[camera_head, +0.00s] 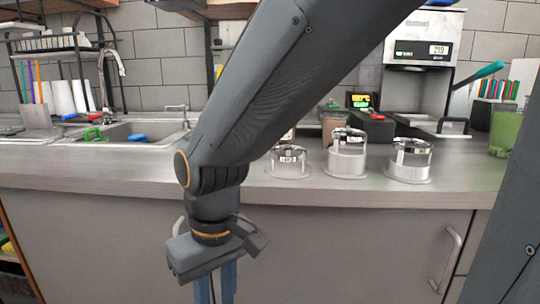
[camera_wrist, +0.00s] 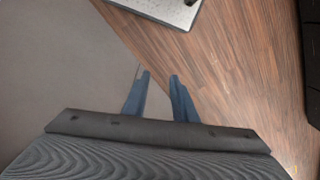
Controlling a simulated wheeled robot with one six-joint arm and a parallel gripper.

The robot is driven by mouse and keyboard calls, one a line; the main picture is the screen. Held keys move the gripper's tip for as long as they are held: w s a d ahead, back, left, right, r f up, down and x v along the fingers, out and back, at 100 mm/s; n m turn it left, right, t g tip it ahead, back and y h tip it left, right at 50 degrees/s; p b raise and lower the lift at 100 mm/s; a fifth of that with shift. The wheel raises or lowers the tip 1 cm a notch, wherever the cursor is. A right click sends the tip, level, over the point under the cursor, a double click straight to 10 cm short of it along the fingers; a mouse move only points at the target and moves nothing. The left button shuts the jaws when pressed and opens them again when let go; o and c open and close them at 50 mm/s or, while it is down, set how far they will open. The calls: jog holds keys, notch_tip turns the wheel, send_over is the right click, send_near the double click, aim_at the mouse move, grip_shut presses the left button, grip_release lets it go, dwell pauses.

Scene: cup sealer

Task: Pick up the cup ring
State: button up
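Three shiny metal ring-shaped pieces with flat bases stand in a row on the counter in the head view: a low one on the left (camera_head: 288,165), a taller one in the middle (camera_head: 347,160) and another on the right (camera_head: 410,163). I cannot tell which one is the cup ring. My gripper (camera_wrist: 160,77) hangs below the counter edge, in front of the cabinet and left of the rings. Its blue fingers are apart with nothing between them in the wrist view. In the head view the fingertips run to the bottom of the picture. No ring shows in the wrist view.
The grey counter (camera_head: 470,180) has a sink (camera_head: 140,133) at left. A sealing machine (camera_head: 425,60) stands behind the rings, with a green cup (camera_head: 505,130) at right. Cabinet doors (camera_head: 350,250) with handles lie below. The wrist view shows wooden floor (camera_wrist: 230,70).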

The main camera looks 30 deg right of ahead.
jog(key=w+d+r+m+t+p, duration=0.15)
jog(key=d+r+p, duration=0.35)
jog(key=r+p, duration=0.7)
notch_tip(320, 180, up, 14)
jog(key=m+g+p, duration=0.2)
jog(key=m+p, duration=0.9)
jog(key=m, duration=0.9)
send_over(297, 158)
jog(key=shift+s+d+f+h, duration=0.1)
jog(key=shift+f+h, duration=0.05)
jog(key=shift+f, duration=0.6)
jog(key=shift+s+f+h, duration=0.1)
jog(key=shift+f+h, duration=0.05)
jog(key=shift+f, duration=0.6)
jog(key=shift+w+f+p, duration=0.2)
jog(key=shift+f+p, duration=0.35)
jog(key=shift+f, duration=0.7)
jog(key=shift+w+f+p, duration=0.15)
jog(key=shift+f+p, duration=0.35)
jog(key=shift+f, duration=0.7)
grip_shut()
